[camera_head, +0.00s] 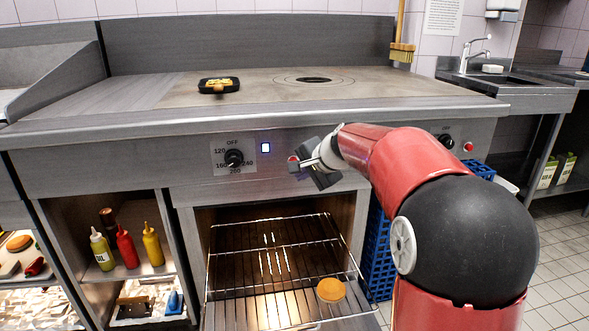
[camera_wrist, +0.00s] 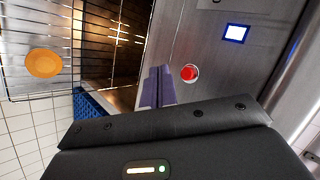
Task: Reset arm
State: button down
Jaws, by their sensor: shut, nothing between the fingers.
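My gripper (camera_head: 297,165) is in front of the stove's control panel (camera_head: 195,160), to the right of the lit blue display (camera_head: 265,148). In the wrist view its fingers (camera_wrist: 157,82) are together with nothing between them. A red button (camera_wrist: 190,73) on the panel shows just beside the fingertips in that view; I cannot tell whether they touch it. My red and black arm reaches in from the right of the head view.
Below, the oven is open, with a wire rack (camera_head: 265,262) extended and a round bun (camera_head: 331,290) on it. A black pan (camera_head: 218,85) with food stands on the cooktop. Sauce bottles (camera_head: 126,247) stand in the left shelf. A blue crate (camera_head: 379,255) stands right of the oven.

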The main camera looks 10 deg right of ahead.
jog(key=shift+s, duration=0.6)
jog(key=s+a+f+n+g+h, duration=0.1)
jog(key=s+n, duration=0.2)
jog(key=s, duration=0.7)
jog(key=s+a+n+g, duration=0.1)
jog(key=s+a+n, duration=0.15)
jog(key=s, duration=0.75)
jog(key=s+d+f+n+h, duration=0.1)
jog(key=s+f+n, duration=0.1)
jog(key=s, duration=0.6)
jog(key=s+d+f+n+g+h, duration=0.1)
jog(key=s+d+f+n, duration=0.1)
jog(key=s+f, duration=0.3)
jog(key=s+n, duration=0.1)
jog(key=s, duration=0.2)
jog(key=shift+h, duration=0.4)
